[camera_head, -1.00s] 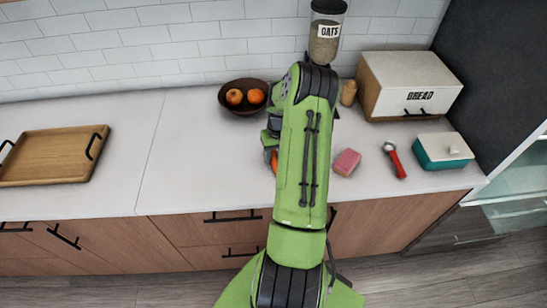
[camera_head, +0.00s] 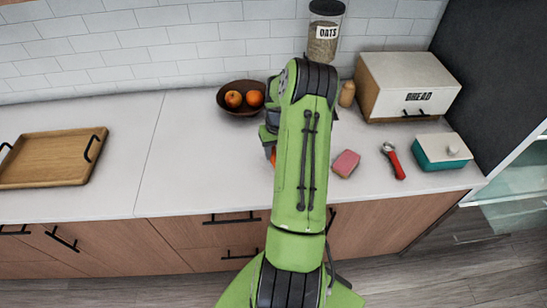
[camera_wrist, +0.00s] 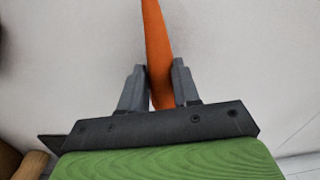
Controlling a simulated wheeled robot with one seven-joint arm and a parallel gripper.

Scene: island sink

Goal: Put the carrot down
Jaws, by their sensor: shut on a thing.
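The orange carrot (camera_wrist: 157,45) is between the two dark fingers of my gripper (camera_wrist: 160,88) in the wrist view, with the fingers shut on it. It points away from my gripper over the white countertop. In the head view only a small orange bit of the carrot (camera_head: 273,156) shows beside my green arm, and my arm hides most of my gripper. I cannot tell whether the carrot touches the countertop (camera_head: 195,165).
A bowl of fruit (camera_head: 228,106) stands behind my arm. A pink sponge (camera_head: 346,163), a red-handled tool (camera_head: 394,161), a teal dish (camera_head: 440,155) and a bread box (camera_head: 405,85) are at right. A wooden tray (camera_head: 45,160) lies at left. The counter between tray and arm is clear.

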